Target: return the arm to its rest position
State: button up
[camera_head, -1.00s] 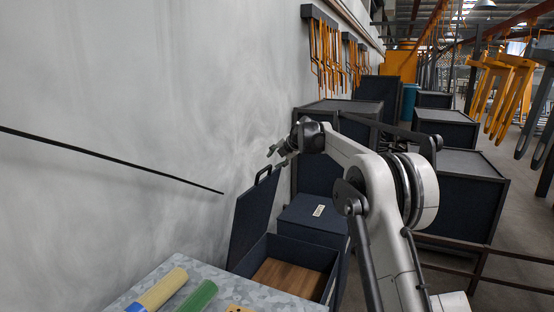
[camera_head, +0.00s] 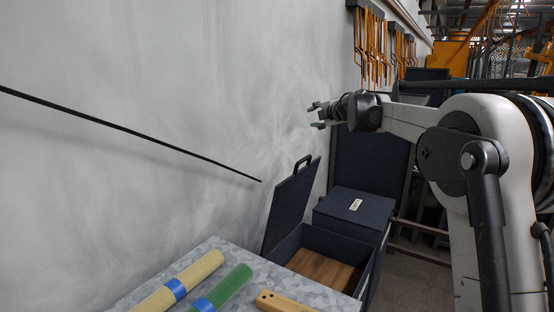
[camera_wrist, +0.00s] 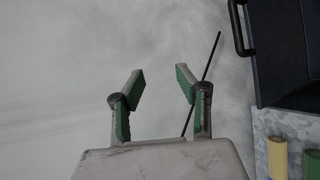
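My gripper (camera_head: 318,114) is raised in the air near the wall, above and behind the open dark box, and apart from it. In the wrist view my gripper (camera_wrist: 158,88) shows two green-padded fingers spread apart with nothing between them. My arm is folded up on the right side of the head view, with its elbow high and the forearm reaching left.
An open dark box (camera_head: 361,287) with its lid (camera_head: 290,208) up stands beside a mottled grey table (camera_head: 240,258). On the table lie a yellow cylinder (camera_head: 205,268), a green cylinder (camera_head: 232,285) and a wooden piece (camera_head: 280,302). A closed dark box (camera_head: 340,206) stands behind.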

jog(key=s+d+r+m+t+h, duration=0.4)
jog(key=s+r+m, duration=0.3)
jog(key=s+r, duration=0.35)
jog(key=s+d+f+m+g+h+b, duration=0.1)
jog(key=s+d+f+m+h, duration=0.2)
jog(key=s, duration=0.4)
jog(key=s+d+f+m+h, duration=0.1)
jog(key=s+d+f+m, duration=0.15)
jog(key=s+m, duration=0.4)
jog(key=s+d+f+m+g+h+b, duration=0.1)
jog(key=s+d+m+h, duration=0.15)
jog(key=s, duration=0.55)
jog(key=s+a+f+m+g+y, duration=0.1)
jog(key=s+a+f+g, duration=0.1)
jog(key=s+f, duration=0.8)
jog(key=s+a+f+m+g+y, duration=0.2)
jog(key=s+f+g, duration=0.1)
jog(key=s+f, duration=0.6)
jog(key=s+a+f+m+g+y, duration=0.1)
jog(key=s+a+f+m+g, duration=0.1)
jog(key=s+f, duration=0.8)
jog(key=shift+s+a+f+g+b, duration=0.3)
jog(key=shift+s+a+g+b, duration=0.3)
jog(key=shift+s, duration=0.6)
